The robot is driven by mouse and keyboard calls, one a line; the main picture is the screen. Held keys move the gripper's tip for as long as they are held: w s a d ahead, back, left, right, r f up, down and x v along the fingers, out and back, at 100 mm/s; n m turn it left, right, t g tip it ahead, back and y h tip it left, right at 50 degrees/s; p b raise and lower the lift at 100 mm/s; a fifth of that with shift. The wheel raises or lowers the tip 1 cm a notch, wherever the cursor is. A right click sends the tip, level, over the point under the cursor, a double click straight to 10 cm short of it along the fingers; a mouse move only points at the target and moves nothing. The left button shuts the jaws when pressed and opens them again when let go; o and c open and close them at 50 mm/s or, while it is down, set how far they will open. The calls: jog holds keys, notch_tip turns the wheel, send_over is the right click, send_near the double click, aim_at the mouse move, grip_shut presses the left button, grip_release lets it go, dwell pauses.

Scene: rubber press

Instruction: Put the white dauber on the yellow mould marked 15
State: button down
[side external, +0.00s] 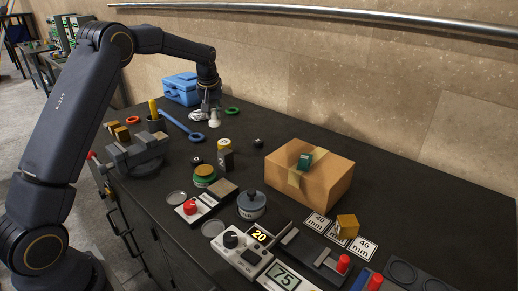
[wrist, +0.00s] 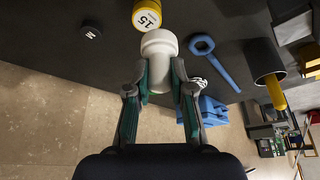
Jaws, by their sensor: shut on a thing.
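The white dauber (wrist: 158,55) is held between the teal pads of my gripper (wrist: 160,75), which is shut on it. In the side external view, the dauber (side external: 214,119) hangs below my gripper (side external: 211,108), near the back of the bench. The yellow mould marked 15 (wrist: 147,14) is at the top edge of the wrist view, just beyond the dauber and partly cut off.
A blue wrench (wrist: 216,60) lies right of the dauber in the wrist view. The blue toolbox (side external: 181,88) and a green ring (side external: 232,111) are near my gripper. A cardboard box (side external: 310,178) stands farther right.

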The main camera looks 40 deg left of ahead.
jog(key=w+f, duration=0.1)
jog(key=w+a+f, duration=0.1)
jog(key=w+f, duration=0.2)
jog(key=f, duration=0.1)
jog(key=shift+w+a+f, duration=0.25)
jog(key=shift+w+f, duration=0.15)
jog(key=shift+f, duration=1.6)
jog(key=shift+f, duration=0.1)
jog(key=c, duration=1)
grip_release()
